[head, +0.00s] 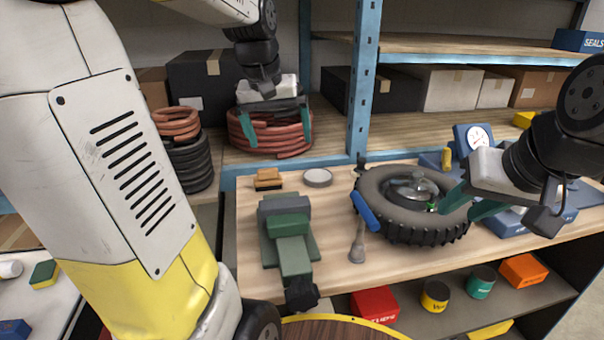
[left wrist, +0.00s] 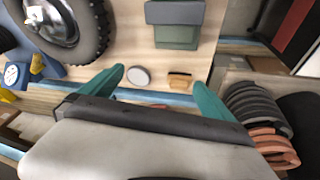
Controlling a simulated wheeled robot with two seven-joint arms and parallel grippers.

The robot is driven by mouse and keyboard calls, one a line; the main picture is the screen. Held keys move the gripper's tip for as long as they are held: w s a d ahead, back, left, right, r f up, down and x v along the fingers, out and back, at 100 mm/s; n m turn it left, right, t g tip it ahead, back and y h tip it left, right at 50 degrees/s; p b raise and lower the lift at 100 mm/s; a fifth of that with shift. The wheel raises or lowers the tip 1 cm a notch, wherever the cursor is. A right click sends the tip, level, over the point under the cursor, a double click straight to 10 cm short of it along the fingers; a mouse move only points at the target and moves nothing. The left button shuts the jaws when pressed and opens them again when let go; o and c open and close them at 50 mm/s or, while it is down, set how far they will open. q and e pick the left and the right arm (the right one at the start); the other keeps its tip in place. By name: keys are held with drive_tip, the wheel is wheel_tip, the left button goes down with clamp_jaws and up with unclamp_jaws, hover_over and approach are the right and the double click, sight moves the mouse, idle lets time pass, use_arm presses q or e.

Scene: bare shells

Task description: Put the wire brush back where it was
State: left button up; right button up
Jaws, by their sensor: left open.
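A small brown wooden block with a dark underside, apparently the wire brush (head: 268,180), lies on the workbench's back left, left of a grey round lid (head: 317,178). In the left wrist view the brush (left wrist: 180,80) and lid (left wrist: 139,76) show between or just beyond my fingers. My left gripper (head: 275,125) is open and empty, above and behind the brush, in front of coiled red hose.
A green vise (head: 288,235) stands at the bench's front left. A blue shelf post (head: 362,80) rises behind. Red hose coils (head: 270,135) and boxes fill the shelf. Bare wood shows around the brush.

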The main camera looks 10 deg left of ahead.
use_arm(q)
drive_tip(key=s+d+f+m+t, duration=0.1)
drive_tip(key=s+d, duration=0.2)
drive_tip(key=s, duration=0.4)
drive_tip(key=s+d+f+m+t+h, duration=0.1)
drive_tip(key=s+d+m, duration=0.1)
drive_tip(key=s, duration=0.6)
drive_tip(key=shift+d+f, duration=0.2)
drive_tip(key=shift+d, duration=0.65)
